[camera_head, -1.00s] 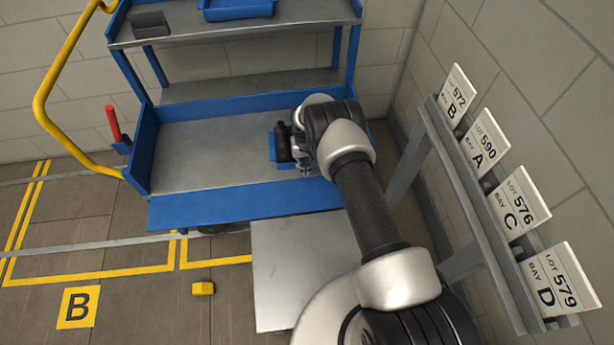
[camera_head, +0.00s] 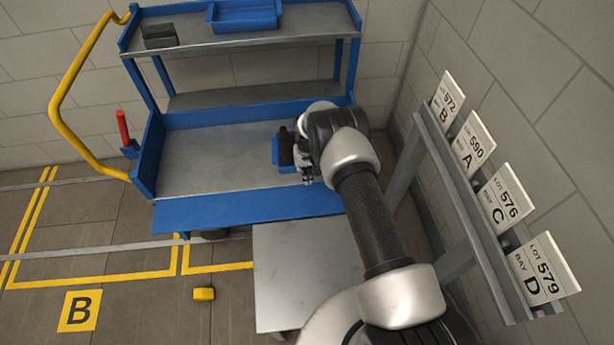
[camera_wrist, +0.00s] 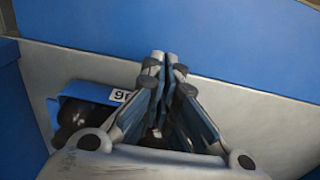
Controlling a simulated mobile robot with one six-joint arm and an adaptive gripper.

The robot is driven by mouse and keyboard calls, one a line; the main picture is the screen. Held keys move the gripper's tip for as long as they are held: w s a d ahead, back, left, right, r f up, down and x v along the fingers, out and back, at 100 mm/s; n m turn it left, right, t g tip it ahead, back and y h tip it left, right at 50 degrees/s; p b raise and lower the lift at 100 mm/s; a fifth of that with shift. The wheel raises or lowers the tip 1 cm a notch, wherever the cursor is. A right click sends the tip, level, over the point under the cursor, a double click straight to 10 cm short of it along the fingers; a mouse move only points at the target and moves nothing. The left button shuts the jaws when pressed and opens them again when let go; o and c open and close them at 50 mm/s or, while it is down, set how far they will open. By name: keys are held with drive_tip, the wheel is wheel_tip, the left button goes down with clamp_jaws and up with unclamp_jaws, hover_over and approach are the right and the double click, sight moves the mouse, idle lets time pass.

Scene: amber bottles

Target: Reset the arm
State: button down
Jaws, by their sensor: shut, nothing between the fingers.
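My arm reaches forward over the lower deck (camera_head: 215,150) of the blue cart. My gripper (camera_head: 306,174) is at the deck's right part, mostly hidden by my wrist in the head view. In the wrist view my gripper (camera_wrist: 160,58) has its fingertips together with nothing between them. A small blue bin (camera_head: 279,160) is just left of my gripper. In the wrist view the blue bin (camera_wrist: 62,93) holds dark rounded items (camera_wrist: 72,112), and its white label is partly hidden by a finger.
The upper shelf carries a blue tray (camera_head: 245,17) and a dark box (camera_head: 160,36). A rack of lot placards (camera_head: 507,198) stands along the right wall. A yellow block (camera_head: 203,294) is on the floor; the left floor is mostly clear.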

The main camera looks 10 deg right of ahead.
wheel_tip(320, 180, up, 7)
drive_tip(key=p, duration=0.2)
drive_tip(key=shift+w, duration=0.4)
